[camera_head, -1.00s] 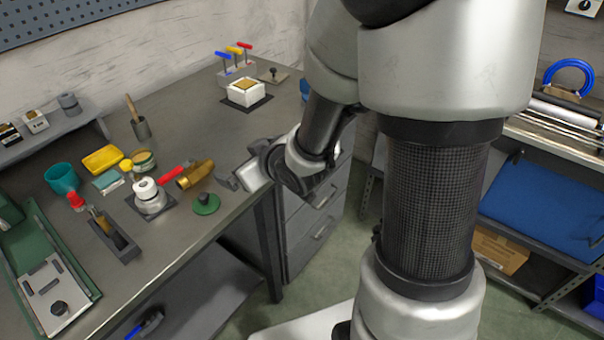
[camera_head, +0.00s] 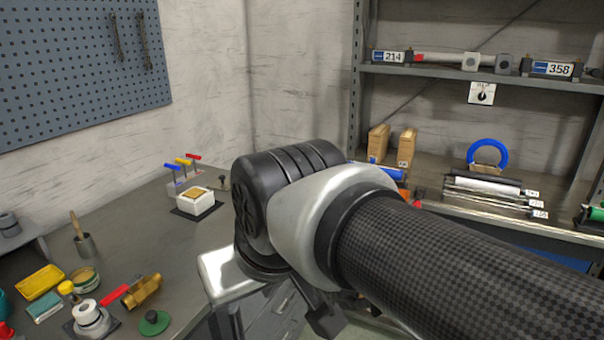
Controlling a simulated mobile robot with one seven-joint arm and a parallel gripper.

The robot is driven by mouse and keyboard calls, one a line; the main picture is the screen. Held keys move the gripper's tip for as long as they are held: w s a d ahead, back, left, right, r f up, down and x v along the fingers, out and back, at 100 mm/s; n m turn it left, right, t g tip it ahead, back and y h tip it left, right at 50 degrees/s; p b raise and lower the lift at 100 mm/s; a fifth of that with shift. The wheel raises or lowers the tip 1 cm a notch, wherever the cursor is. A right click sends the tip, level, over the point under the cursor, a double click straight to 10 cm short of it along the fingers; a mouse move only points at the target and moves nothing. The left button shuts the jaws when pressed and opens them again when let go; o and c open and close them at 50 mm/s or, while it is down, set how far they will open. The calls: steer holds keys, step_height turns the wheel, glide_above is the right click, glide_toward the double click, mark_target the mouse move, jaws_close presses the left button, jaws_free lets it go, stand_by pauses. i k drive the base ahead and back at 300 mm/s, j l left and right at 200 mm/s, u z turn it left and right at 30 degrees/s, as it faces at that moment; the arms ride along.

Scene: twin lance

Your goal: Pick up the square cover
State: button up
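A small plate with a dark knob (camera_head: 224,183), likely the square cover, lies at the back of the workbench. My arm partly hides it, so its outline is hard to make out. In front of it, to the left, a white square block (camera_head: 195,201) with a gold-coloured square top sits on a dark base. My arm crosses the lower right of the view. The end of my arm, with my gripper (camera_head: 322,312), is at bottom centre, in front of the bench. The fingers are mostly hidden, and I cannot tell whether they are open or holding anything.
Red, yellow and blue-handled tools (camera_head: 185,168) stand behind the white block. A brass fitting (camera_head: 142,291), a green knobbed disc (camera_head: 154,322) and a yellow tray (camera_head: 40,281) lie nearer on the bench. Shelving (camera_head: 440,75) stands at right. The bench middle is clear.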

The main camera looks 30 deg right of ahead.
mark_target(221, 183)
steer(key=i+l+u, duration=0.1)
steer(key=u, duration=1.05)
steer(key=l, duration=1.9)
steer(key=i, duration=0.05)
